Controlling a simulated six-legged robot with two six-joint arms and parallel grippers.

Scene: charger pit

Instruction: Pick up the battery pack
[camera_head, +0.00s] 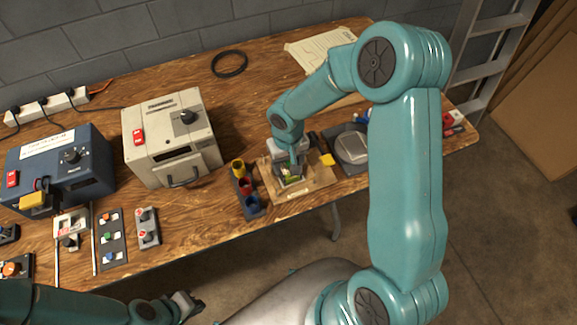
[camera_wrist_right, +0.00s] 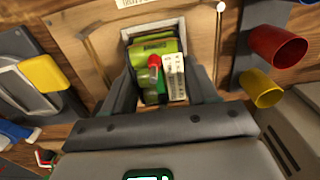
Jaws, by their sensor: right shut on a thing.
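The battery pack (camera_wrist_right: 152,50) is green with a red part and a pale label on top. It sits within a light-rimmed square holder on a wooden board (camera_wrist_right: 100,30). My right gripper (camera_wrist_right: 160,82) points down over it, shut on the pack with one finger on each side. In the head view the right gripper (camera_head: 291,168) is at the board (camera_head: 318,184), and the pack (camera_head: 291,178) is partly hidden by it. I cannot tell whether the pack is lifted clear. My left gripper (camera_head: 187,304) is low at the bottom left, away from the pack; its jaw opening is unclear.
Yellow, red and blue cups (camera_head: 245,186) stand just left of the board. A dark tray (camera_head: 338,137) with a grey plate lies to its right. A cream box (camera_head: 175,135) and a blue box (camera_head: 60,165) stand further left. Bare table lies behind, around a black ring (camera_head: 229,64).

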